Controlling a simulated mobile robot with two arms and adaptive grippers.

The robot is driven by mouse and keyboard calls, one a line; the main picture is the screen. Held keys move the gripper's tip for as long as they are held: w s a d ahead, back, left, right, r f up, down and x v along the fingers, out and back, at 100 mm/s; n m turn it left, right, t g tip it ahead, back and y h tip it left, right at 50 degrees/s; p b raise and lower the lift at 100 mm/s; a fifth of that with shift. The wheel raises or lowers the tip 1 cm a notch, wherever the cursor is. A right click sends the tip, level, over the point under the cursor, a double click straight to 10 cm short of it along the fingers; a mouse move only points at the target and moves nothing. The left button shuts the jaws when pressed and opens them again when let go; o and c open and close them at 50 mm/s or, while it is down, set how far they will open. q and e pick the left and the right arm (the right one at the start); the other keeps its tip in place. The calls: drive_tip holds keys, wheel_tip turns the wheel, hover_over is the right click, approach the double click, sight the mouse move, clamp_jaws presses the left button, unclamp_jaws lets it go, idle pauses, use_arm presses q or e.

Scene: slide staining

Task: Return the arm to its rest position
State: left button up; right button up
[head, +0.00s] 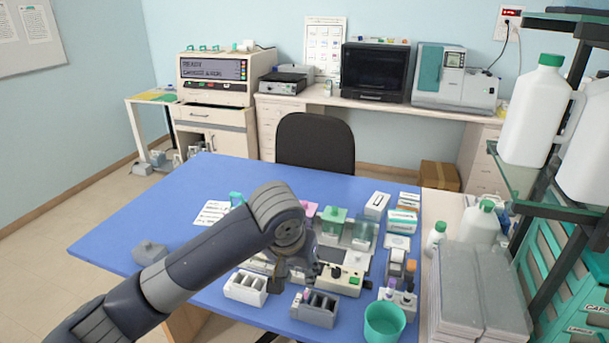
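My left arm reaches in from the lower left over the blue table (140,225). Its gripper (283,285) points down over the middle of the table, among the staining equipment. The wrist hides most of the fingers, so I cannot tell whether they are open or shut or hold anything. My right gripper is not in view.
Around the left gripper stand a white rack (245,288), a grey rack (314,308), a control device (345,280), a green-lidded jar (333,222) and a teal cup (384,322). Shelves with white jugs (535,112) stand at right. The table's left part is mostly clear.

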use_arm(q)
drive_tip(key=s+a+f+h, duration=0.2)
drive_tip(key=s+f+h, duration=0.1)
drive_tip(key=s+f, duration=1)
drive_tip(key=s+a+f+n+g+y, duration=0.1)
drive_tip(key=s+a+f+y, duration=0.15)
drive_tip(key=s+a, duration=0.65)
drive_tip(key=s+a+f+n+y, duration=0.15)
drive_tip(key=s+a+f, duration=0.25)
drive_tip(key=s+a, duration=0.4)
wheel_tip(320, 180, down, 27)
drive_tip(key=m+g+b, duration=0.1)
drive_tip(key=b, duration=0.1)
drive_tip(key=s+a+f+g, duration=0.1)
drive_tip(key=s+a+f, duration=0.2)
drive_tip(key=s+f, duration=1.5)
drive_tip(key=shift+b, duration=0.4)
